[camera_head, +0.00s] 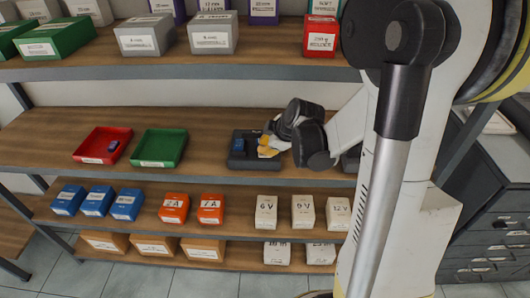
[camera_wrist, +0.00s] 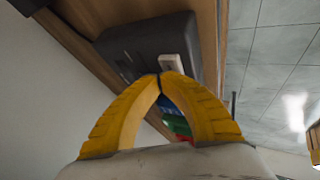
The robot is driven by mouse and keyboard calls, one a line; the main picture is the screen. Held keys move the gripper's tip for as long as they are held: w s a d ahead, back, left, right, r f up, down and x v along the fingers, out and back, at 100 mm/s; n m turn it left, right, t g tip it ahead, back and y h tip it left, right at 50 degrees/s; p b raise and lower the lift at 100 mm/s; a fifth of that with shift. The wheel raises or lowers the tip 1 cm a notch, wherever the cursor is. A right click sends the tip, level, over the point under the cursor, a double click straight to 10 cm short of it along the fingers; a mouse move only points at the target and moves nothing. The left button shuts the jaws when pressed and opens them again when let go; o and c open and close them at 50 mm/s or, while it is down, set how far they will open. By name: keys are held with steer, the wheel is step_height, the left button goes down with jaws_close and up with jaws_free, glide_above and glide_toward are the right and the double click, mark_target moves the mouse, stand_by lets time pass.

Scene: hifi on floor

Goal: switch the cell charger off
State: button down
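The cell charger (camera_head: 240,161) is a dark box on the middle shelf, with a blue cell (camera_head: 238,144) seated in it. In the wrist view the charger (camera_wrist: 143,42) fills the upper middle, with a small white switch (camera_wrist: 172,62) on its face. My gripper (camera_head: 266,150) is at the charger's right side. In the wrist view its yellow fingertips (camera_wrist: 160,77) meet, with nothing seen between them. They appear right by the switch; I cannot tell whether they touch it. The switch is not discernible in the head view.
A red tray (camera_head: 92,159) holding a small blue cell and an empty green tray (camera_head: 157,163) stand left on the same shelf. Boxes line the shelves above and below. A dark object (camera_head: 351,160) is partly hidden behind my arm. Shelf between green tray and charger is clear.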

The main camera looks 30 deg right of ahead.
steer(key=shift+r, duration=0.3)
step_height(320, 180, up, 6)
steer(key=p, duration=0.4)
steer(key=shift+p, duration=0.4)
